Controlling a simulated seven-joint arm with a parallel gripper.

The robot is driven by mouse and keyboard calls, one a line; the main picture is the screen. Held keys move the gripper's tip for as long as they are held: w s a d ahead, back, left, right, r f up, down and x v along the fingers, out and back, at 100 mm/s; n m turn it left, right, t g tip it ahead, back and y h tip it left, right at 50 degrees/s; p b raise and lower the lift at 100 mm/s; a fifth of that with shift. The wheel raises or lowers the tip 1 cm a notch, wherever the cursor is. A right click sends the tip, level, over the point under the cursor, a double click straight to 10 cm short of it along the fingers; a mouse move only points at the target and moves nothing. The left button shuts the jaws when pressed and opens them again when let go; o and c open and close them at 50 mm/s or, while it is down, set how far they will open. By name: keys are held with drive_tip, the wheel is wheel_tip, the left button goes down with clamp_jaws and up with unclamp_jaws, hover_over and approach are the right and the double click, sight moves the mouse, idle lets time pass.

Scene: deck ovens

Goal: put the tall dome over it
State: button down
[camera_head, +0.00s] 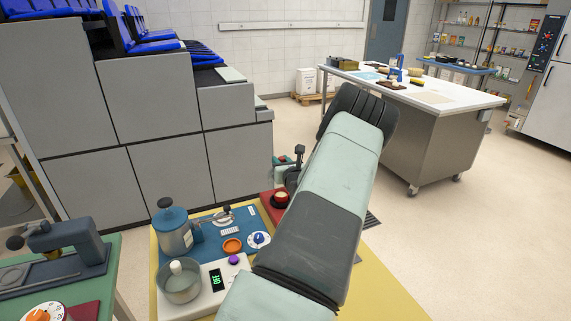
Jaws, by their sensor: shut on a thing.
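My arm (318,205) rises from the bottom centre and bends away at a dark joint. My gripper and anything in it are hidden behind the arm. No tall dome can be clearly made out. A blue-lidded canister (173,230) with a knob on top stands upright on a blue mat (205,215). In front of it, a grey metal bowl (180,284) with a pale rounded thing in it rests on a white scale (205,302) with a green display. I cannot tell which thing the dome is meant to cover.
A small orange dish (233,246), a white dial with a blue knob (259,239) and a purple knob (234,260) lie nearby. A red item (281,197) sits near the arm. A green bench (112,285) is at left. A white-topped table (425,92) stands behind.

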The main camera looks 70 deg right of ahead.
drive_tip(key=shift+w+f, duration=0.15)
drive_tip(key=shift+f, duration=3.15)
drive_tip(key=shift+f, duration=0.15)
drive_tip(key=shift+c, duration=1.6)
unclamp_jaws()
drive_tip(key=shift+r, duration=3.45)
drive_tip(key=shift+c, duration=0.3)
